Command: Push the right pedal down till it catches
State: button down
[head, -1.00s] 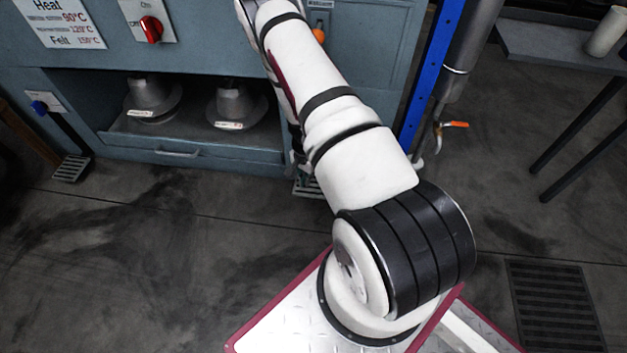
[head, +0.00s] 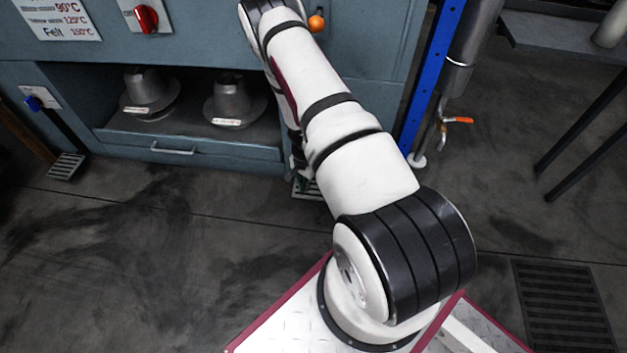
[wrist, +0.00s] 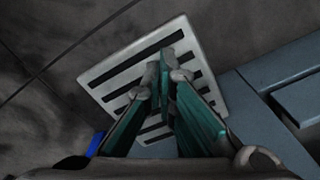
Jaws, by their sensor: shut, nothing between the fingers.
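The right pedal (wrist: 193,32) is a pale slotted plate on the floor side of the press. It fills the middle of the wrist view. In the head view the right pedal (head: 303,193) shows only in part, at the foot of the cabinet, mostly hidden behind my arm. My gripper (wrist: 166,66), with green fingers, is shut and empty. Its fingertips lie over the pedal plate in the wrist view. I cannot tell whether they touch it, or how far down the pedal is.
The left pedal (head: 67,166) stands at the cabinet's left. Two hat forms (head: 150,92) sit on the open shelf above a drawer (head: 175,151). A blue post (head: 432,75) and a pipe with an orange-handled valve (head: 457,120) stand right of my arm. Open floor lies at left.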

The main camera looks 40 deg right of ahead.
jog(key=shift+f+b, duration=0.3)
jog(key=shift+f, duration=5.15)
jog(key=shift+r+p, duration=2.05)
jog(key=shift+r, duration=1.05)
